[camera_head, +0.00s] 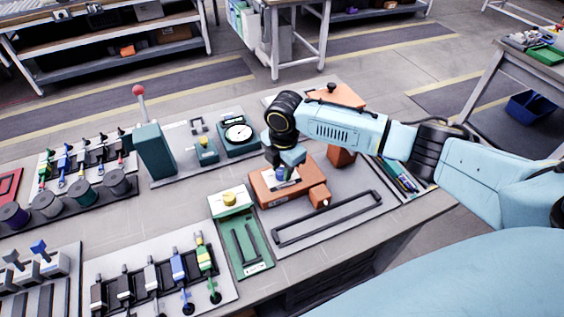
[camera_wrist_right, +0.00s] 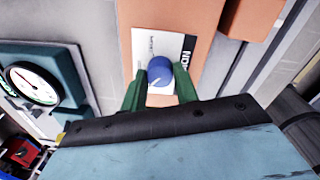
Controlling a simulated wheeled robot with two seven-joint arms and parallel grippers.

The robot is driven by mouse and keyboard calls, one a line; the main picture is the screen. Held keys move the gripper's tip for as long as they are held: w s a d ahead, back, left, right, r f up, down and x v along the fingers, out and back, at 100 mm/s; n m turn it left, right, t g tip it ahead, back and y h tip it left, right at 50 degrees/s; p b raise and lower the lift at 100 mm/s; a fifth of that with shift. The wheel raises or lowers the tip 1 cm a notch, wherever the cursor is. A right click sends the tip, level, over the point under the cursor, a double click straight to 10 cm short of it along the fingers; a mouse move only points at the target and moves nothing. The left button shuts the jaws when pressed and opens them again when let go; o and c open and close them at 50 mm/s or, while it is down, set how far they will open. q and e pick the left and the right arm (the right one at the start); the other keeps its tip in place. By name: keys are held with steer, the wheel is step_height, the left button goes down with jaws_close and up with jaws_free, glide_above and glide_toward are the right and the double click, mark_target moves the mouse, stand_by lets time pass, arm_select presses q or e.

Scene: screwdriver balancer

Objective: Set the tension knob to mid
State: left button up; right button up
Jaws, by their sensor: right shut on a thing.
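The tension knob is a round blue knob (camera_wrist_right: 160,71) with a pointer line. It sits on a white printed label (camera_wrist_right: 170,49) on an orange-brown box (camera_head: 265,192). In the wrist view my right gripper (camera_wrist_right: 160,80) has its two green fingers on either side of the knob, shut on it. In the head view my right gripper (camera_head: 282,170) reaches down over the box, and the knob is partly covered. The label's mid mark is too small to read. My left gripper is not in view.
A teal dial gauge (camera_head: 238,133) stands behind the box. A green tray with a yellow knob (camera_head: 229,199) is to its left. A black frame handle (camera_head: 327,218) lies in front. Racks of screwdrivers (camera_head: 153,277) fill the front left.

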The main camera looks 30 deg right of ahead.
mark_target(281, 173)
steer(key=m+p, duration=0.1)
steer(key=p, duration=0.1)
steer(key=m+p, duration=0.4)
steer(key=shift+a+r+p, duration=0.1)
steer(key=shift+r+p, duration=0.15)
steer(key=shift+p, duration=0.15)
steer(key=m+p, duration=0.2)
steer(key=shift+m, duration=0.4)
steer(key=shift+f+m+h+p, duration=0.2)
steer(key=shift+m+h+p, duration=0.1)
steer(key=shift+m+p, duration=0.7)
steer(key=shift+m, duration=0.3)
steer(key=o, duration=1)
steer(key=shift+r, duration=0.1)
steer(key=r, duration=0.8)
steer(key=r+p, duration=0.1)
steer(key=r, duration=0.4)
steer(key=shift+s+a+r, duration=0.1)
steer(key=shift+s+a, duration=0.05)
steer(key=shift+s, duration=0.15)
